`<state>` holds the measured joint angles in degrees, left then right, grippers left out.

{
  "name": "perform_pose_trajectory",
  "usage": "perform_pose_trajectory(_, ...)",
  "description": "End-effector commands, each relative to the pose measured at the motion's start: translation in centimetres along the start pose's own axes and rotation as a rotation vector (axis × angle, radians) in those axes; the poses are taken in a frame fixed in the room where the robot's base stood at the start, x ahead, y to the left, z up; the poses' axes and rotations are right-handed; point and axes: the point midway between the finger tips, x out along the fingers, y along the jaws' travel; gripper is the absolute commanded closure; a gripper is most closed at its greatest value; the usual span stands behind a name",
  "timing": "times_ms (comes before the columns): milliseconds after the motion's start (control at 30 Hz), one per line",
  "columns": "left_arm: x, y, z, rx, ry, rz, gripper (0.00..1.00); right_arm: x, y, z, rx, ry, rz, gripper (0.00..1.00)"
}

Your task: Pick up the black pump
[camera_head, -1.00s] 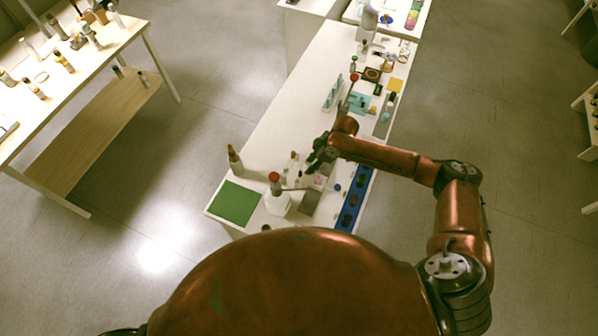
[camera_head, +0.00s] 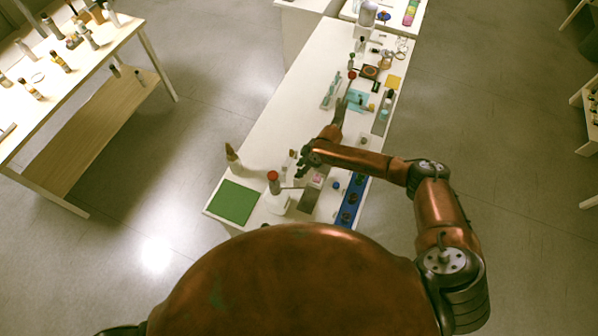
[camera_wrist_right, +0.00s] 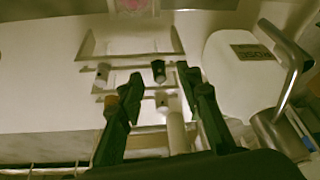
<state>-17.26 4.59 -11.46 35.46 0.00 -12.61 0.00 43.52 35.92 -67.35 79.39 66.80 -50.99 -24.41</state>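The likely black pump (camera_wrist_right: 158,71) is a small dark-topped piece in a light rack in the right wrist view. It appears between and beyond the fingertips of my right gripper (camera_wrist_right: 158,78), which are spread apart with nothing visibly held. Whether a finger touches it cannot be told. In the head view my right gripper (camera_head: 304,166) hangs over the near part of the long white table (camera_head: 262,141), and the black pump cannot be made out there. My left gripper is out of view.
A green mat (camera_head: 233,201), a brown bottle (camera_head: 233,158) and a blue tray (camera_head: 349,204) are nearby. Grey-topped (camera_wrist_right: 102,71) and orange-topped (camera_wrist_right: 110,101) pieces flank the rack.

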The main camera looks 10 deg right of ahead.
Motion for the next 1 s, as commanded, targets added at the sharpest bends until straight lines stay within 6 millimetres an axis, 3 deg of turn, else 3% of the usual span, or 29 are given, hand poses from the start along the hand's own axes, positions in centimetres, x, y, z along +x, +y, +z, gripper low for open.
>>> perform_pose_trajectory(67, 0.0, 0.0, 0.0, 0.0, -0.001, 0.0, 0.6, 0.0, 0.0, 0.0, 0.0, 0.0, 0.0, 0.67)
perform_pose_trajectory(500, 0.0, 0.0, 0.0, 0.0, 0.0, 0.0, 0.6, 0.0, 0.0, 0.0, 0.0, 0.0, 0.0, 0.98)
perform_pose_trajectory(767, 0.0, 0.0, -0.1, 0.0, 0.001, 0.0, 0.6, -0.2, 0.0, -0.1, 0.0, 0.001, 0.0, 0.99)
perform_pose_trajectory(1000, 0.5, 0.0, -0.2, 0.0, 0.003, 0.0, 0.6, -3.2, 0.1, -1.4, -0.003, 0.003, 0.001, 0.99)
